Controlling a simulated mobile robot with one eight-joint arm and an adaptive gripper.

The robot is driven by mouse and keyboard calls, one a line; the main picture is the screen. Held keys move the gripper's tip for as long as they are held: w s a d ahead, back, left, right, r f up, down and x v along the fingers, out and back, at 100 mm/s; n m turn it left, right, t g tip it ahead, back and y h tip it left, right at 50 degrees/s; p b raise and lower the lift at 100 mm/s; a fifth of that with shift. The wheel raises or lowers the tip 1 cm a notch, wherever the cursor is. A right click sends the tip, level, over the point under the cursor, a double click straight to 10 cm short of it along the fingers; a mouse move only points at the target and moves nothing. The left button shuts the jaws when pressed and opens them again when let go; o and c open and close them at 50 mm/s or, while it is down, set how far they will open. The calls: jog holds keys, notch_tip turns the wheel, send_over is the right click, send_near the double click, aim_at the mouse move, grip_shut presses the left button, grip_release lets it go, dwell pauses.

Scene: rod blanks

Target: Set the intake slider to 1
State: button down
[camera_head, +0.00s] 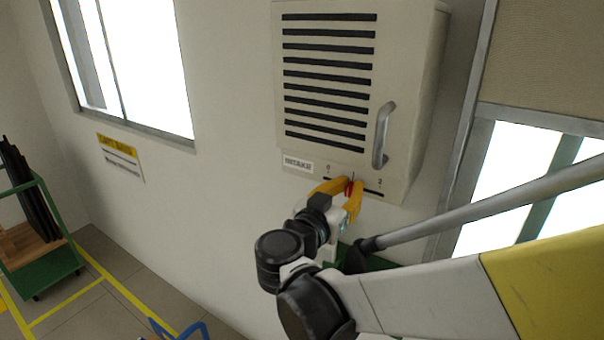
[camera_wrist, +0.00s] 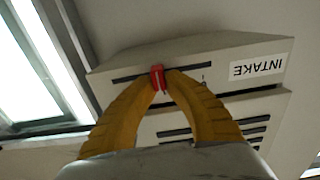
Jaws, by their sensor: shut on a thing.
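The intake unit (camera_head: 425,75) is a beige wall box with dark horizontal louvres, a grey door handle (camera_head: 384,135) and an INTAKE label (camera_head: 298,163). The red slider knob (camera_head: 349,187) sits around the middle of the slot. My gripper (camera_head: 346,189) has yellow fingers closed on the knob from both sides. In the wrist view the red knob (camera_wrist: 158,78) is between the fingertips, and the INTAKE label (camera_wrist: 257,67) appears upside down. The fingers hide part of the slot.
A window (camera_head: 125,60) is at the upper left with a yellow-topped sign (camera_head: 120,155) below it. A green cart (camera_head: 45,270) with dark rods stands at the far left, by yellow floor lines. Another window (camera_head: 510,170) is at the right, behind my arm.

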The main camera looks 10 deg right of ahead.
jog(key=shift+w+a, duration=0.1)
jog(key=c, duration=1.4)
grip_release()
jog(key=v, duration=1.2)
